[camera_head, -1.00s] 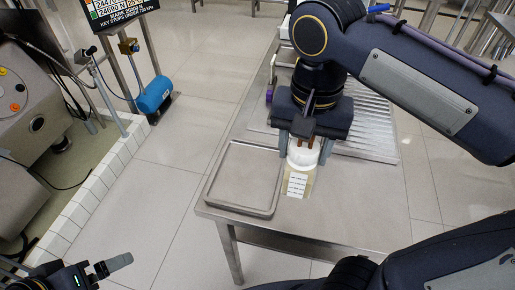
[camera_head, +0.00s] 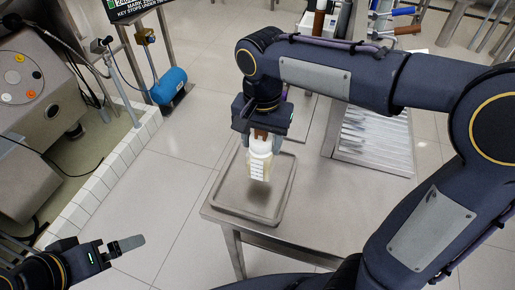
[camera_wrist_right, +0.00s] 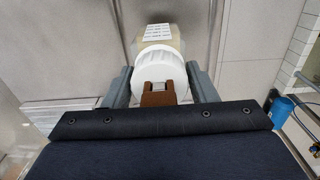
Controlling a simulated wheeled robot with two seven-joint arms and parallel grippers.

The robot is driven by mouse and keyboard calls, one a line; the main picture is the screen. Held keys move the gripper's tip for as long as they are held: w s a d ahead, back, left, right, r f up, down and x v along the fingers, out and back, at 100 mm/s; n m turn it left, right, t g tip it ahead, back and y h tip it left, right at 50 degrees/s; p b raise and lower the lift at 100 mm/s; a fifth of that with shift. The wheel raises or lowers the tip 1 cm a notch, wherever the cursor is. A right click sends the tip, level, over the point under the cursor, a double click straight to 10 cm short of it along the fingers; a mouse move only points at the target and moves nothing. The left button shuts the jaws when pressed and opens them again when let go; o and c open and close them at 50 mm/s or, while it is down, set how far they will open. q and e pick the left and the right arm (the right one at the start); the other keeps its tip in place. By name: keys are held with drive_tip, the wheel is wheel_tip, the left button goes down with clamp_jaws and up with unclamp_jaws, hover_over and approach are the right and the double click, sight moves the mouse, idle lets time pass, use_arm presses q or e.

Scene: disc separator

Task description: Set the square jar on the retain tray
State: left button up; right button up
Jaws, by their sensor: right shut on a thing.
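The square jar (camera_head: 259,168) has a white lid and a label with printed rows. My right gripper (camera_head: 261,147) is shut on it from above, at the lid. In the head view the jar hangs upright over the grey rectangular tray (camera_head: 233,210), inside its rim as seen. Whether its base touches the tray cannot be told. In the right wrist view the jar's white lid (camera_wrist_right: 163,70) sits between the two fingers (camera_wrist_right: 160,88). My left gripper (camera_head: 118,251) is at the lower left, away from the table, with little of its jaws visible.
A ribbed metal rack (camera_head: 372,140) stands on the steel table to the right of the tray. The table top (camera_head: 330,205) in front of the rack is clear.

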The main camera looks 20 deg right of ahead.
drive_tip(key=shift+w+a+f, duration=0.1)
drive_tip(key=shift+w+f, duration=0.1)
drive_tip(key=shift+f, duration=0.05)
drive_tip(key=f, duration=0.3)
drive_tip(key=shift+w+a+f, duration=0.15)
drive_tip(key=shift+w+a, duration=0.1)
drive_tip(key=shift+w, duration=0.05)
drive_tip(key=shift+f, duration=0.35)
drive_tip(key=shift+f, duration=0.1)
drive_tip(key=shift+f+b, duration=0.15)
drive_tip(key=shift+b, duration=0.15)
drive_tip(key=o, duration=1.4)
drive_tip(key=shift+c, duration=0.2)
